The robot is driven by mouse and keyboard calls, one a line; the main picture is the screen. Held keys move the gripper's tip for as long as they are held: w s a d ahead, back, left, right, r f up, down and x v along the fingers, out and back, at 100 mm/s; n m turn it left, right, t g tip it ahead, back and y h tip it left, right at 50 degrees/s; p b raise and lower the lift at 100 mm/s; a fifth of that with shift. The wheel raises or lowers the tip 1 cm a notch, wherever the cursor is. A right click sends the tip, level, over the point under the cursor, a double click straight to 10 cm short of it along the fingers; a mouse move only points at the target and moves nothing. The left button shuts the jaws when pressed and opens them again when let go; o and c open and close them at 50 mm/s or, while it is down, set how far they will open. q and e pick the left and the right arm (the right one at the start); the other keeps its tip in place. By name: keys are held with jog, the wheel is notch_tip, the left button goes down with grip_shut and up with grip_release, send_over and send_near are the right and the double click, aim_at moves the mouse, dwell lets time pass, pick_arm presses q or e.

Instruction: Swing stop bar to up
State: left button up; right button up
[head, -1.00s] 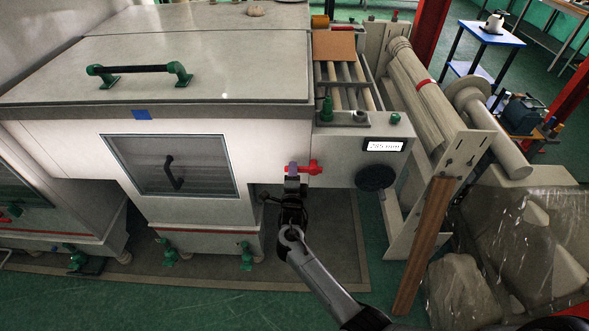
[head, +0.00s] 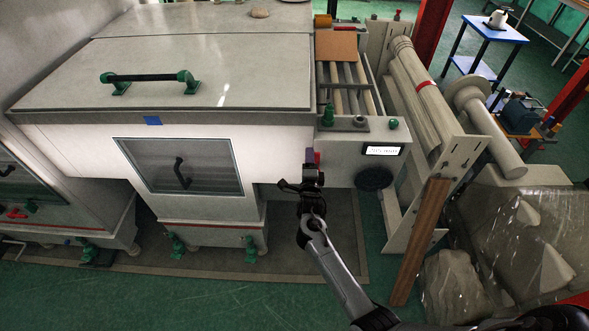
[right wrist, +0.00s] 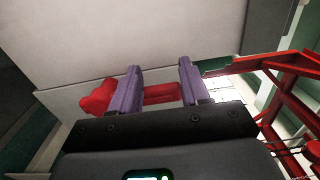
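A red handle, which I take to be the stop bar (head: 317,157), is on the white machine's front, left of the lit display. In the head view my right gripper (head: 311,158) is in front of it and hides most of it. In the right wrist view the red bar (right wrist: 160,94) runs sideways behind and between the two purple fingers of my right gripper (right wrist: 160,82), with a thick rounded end to their left. The fingers stand apart. I cannot tell whether they touch the bar, or how it is angled on the machine. My left gripper is not in view.
A round black knob (head: 373,178) sits below the display (head: 384,150) on the right. A windowed door (head: 180,165) is to the left. A brown slanted board (head: 421,240) and plastic-wrapped bundles (head: 520,250) stand at the right. The floor below is dark and open.

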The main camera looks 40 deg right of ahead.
jog(key=shift+s+d+f+g, duration=0.2)
jog(key=shift+s+d+f, duration=0.05)
jog(key=shift+f, duration=0.2)
jog(key=shift+s+d+f+g, duration=0.2)
jog(key=shift+f, duration=0.2)
jog(key=p+v, duration=0.3)
jog(key=v, duration=0.4)
jog(key=shift+p, duration=0.3)
jog(key=shift+w+r, duration=0.15)
